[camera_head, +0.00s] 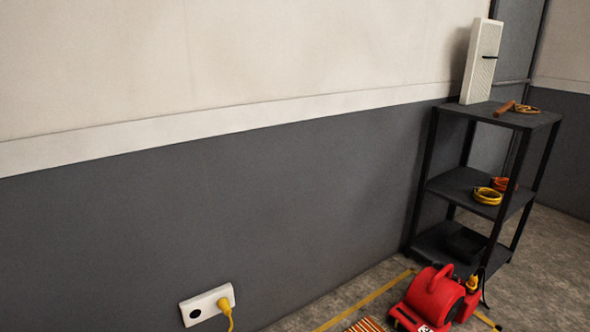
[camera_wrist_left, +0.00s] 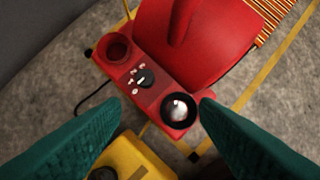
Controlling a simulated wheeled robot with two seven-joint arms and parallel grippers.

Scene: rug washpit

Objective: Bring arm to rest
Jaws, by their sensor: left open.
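My left gripper (camera_wrist_left: 160,108) shows in the left wrist view as two teal ribbed fingers spread wide apart. Nothing is between them. Beyond the fingertips is the red blower (camera_wrist_left: 205,40), with a small dial, a dark round recess and a black-rimmed round part on its panel. The fingertips appear above the blower's panel edge; whether they touch it I cannot tell. The same red blower (camera_head: 435,298) stands on the floor at the lower right of the head view. Neither gripper shows in the head view, and my right gripper is in no view.
A white wall socket (camera_head: 206,304) holds a yellow plug with a cord. A black shelf (camera_head: 470,184) carries coiled cords and a white panel (camera_head: 481,62). A yellow object (camera_wrist_left: 135,158) lies below the blower in the wrist view. A striped rug (camera_head: 367,325) lies beside the blower.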

